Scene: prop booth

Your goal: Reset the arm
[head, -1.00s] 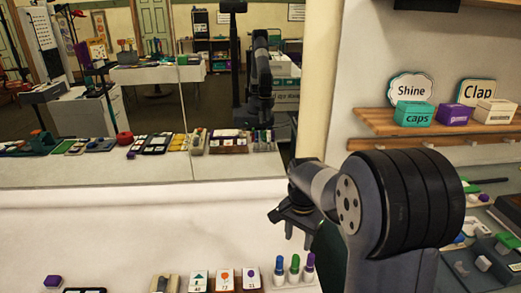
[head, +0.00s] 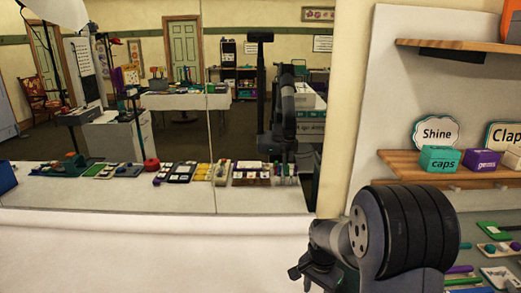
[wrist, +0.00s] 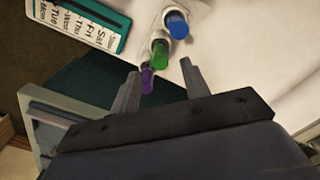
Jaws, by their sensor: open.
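A purple (wrist: 148,80), a green (wrist: 160,55) and a blue (wrist: 176,23) capped marker stand in a row beyond and between the fingertips. I cannot tell how far below the fingers they are.
A teal-edged weekday card (wrist: 75,22) lies near the markers. A large mirror (head: 180,120) reflects the room and the counter. At right, a wooden shelf (head: 400,160) holds a teal caps box (head: 440,159) and a purple box (head: 476,162). Small items lie on a surface below.

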